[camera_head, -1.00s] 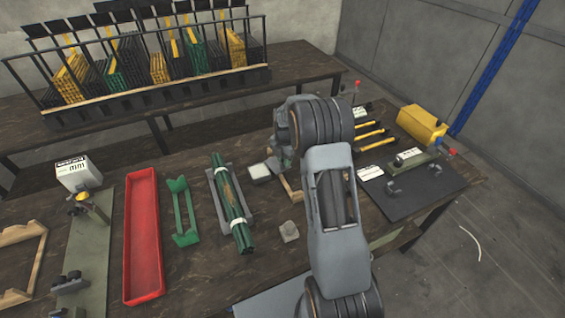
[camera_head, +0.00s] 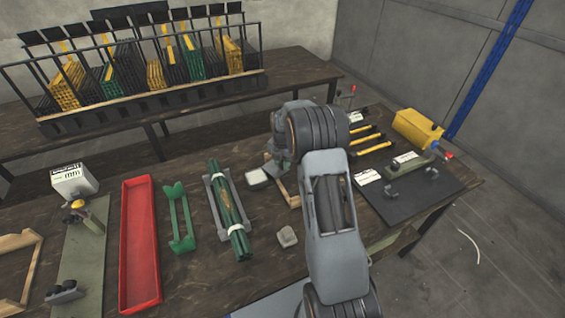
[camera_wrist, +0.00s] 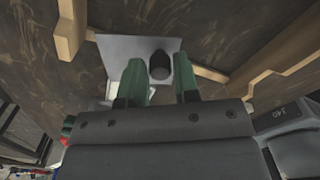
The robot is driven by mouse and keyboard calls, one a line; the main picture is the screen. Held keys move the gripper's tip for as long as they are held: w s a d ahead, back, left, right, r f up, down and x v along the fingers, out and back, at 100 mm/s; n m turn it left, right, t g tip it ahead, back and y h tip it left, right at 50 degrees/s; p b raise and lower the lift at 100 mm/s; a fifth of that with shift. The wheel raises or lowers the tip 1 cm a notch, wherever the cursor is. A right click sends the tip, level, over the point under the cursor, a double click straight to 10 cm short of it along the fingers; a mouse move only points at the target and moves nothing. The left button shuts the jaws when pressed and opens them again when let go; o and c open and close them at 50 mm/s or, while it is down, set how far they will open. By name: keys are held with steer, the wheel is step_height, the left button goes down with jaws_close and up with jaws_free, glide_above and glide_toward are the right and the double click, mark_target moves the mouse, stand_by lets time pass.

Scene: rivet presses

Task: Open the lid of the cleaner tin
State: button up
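In the wrist view, my gripper (camera_wrist: 160,85) has two green fingers standing apart. A black knob (camera_wrist: 160,66) shows between them, on a flat grey square plate (camera_wrist: 120,46) that looks like the tin's lid. A pale patch (camera_wrist: 116,90) shows below the plate, partly behind the left finger. I cannot tell whether the fingers touch the knob or whether the lid is raised. In the head view, a small pale box-like thing (camera_head: 257,179), perhaps the tin, sits beside my gripper's end, which my arm partly hides.
Wooden brackets (camera_wrist: 70,30) stand near the plate. A green rod bundle (camera_head: 228,210), a green holder (camera_head: 180,218) and a red tray (camera_head: 140,245) lie to the left. A small grey block (camera_head: 287,237) lies in front. A dark mat (camera_head: 410,195) with clamps is at right.

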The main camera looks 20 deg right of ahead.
steer(key=o, duration=0.3)
step_height(320, 180, up, 14)
steer(key=shift+f, duration=0.1)
stand_by(0.6)
stand_by(0.5)
